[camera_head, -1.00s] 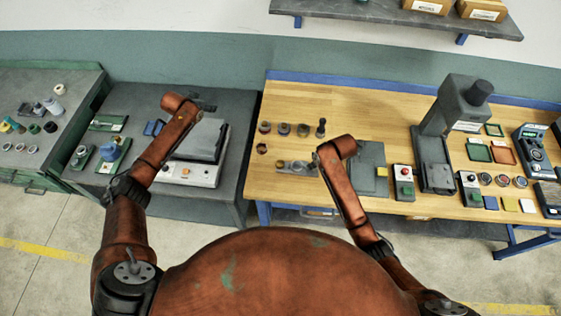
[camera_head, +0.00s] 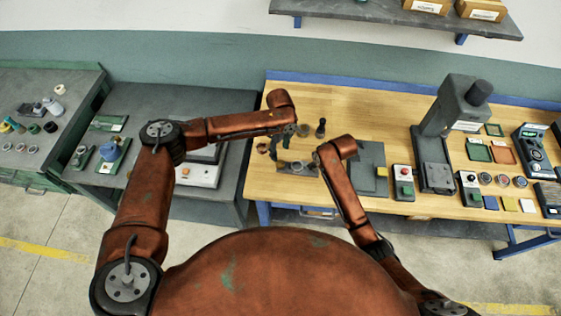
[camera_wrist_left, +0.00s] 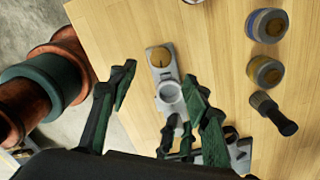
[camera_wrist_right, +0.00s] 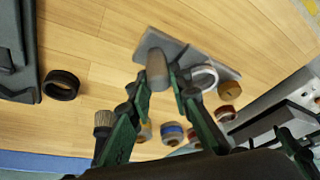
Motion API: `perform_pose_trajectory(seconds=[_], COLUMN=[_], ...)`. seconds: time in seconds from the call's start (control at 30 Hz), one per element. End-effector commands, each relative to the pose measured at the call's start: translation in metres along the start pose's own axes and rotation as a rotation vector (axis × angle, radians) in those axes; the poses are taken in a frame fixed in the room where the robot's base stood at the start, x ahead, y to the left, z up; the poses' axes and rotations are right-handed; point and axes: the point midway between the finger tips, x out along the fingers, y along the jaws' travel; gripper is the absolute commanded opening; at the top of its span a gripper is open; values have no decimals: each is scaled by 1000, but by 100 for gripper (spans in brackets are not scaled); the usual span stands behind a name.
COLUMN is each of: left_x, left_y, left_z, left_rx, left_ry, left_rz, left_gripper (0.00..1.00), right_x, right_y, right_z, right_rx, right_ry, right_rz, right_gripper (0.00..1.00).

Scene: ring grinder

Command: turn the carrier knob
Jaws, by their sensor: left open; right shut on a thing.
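The carrier (camera_head: 297,168) is a grey plate lying on the wooden bench; it also shows in both wrist views. In the left wrist view it bears a pale ring (camera_wrist_left: 170,93) and a brass-coloured round piece (camera_wrist_left: 160,56) at its end. My right gripper (camera_wrist_right: 158,88) is shut on a grey cylindrical knob (camera_wrist_right: 157,68) that stands at the carrier. My left gripper (camera_wrist_left: 162,88) is open and empty above the carrier, its fingers apart on either side of the ring in view. Its fingertips also show in the head view (camera_head: 284,143), close to the carrier's left end.
A dark ring (camera_wrist_right: 61,85) lies near a dark pad (camera_head: 367,165). A control box (camera_head: 403,182) stands further right. My two grippers are close together.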

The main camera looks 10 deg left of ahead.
Motion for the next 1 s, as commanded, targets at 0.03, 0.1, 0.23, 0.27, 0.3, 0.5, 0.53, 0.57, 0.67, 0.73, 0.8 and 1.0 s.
perform_pose_trajectory(seconds=[0.03,0.1,0.23,0.27,0.3,0.5,0.53,0.57,0.67,0.73,0.8,1.0], left_x=[11,26,51,56,63,86,88,89,92,92,92,92], left_y=[0,1,0,0,0,0,0,0,-1,-1,-1,-1], left_z=[-1,-1,-1,0,0,0,0,0,0,0,0,0], left_rx=[0,-2,-2,-3,-3,-4,-4,-3,-3,-3,-3,-3], left_ry=[2,2,2,1,1,1,1,1,2,2,2,2], left_rz=[2,3,0,0,-1,-1,-1,-2,-3,-3,-3,-3], left_gripper=[45,45,45,45,45,45,45,45,45,45,45,38], right_x=[0,0,0,0,0,1,1,1,1,1,1,1], right_y=[0,-1,-1,-1,-1,-1,-1,-1,-1,-1,-1,-2], right_z=[0,0,0,0,0,0,0,0,0,-1,-1,-1], right_rx=[0,-1,-1,-1,-1,-1,-1,-1,-1,-1,-1,-1], right_ry=[0,0,0,0,0,0,0,0,0,0,0,1], right_rz=[-1,-1,-1,-1,-2,-2,-2,-2,-2,-2,-2,-3], right_gripper=[0,0,0,0,0,0,0,0,0,0,0,0])
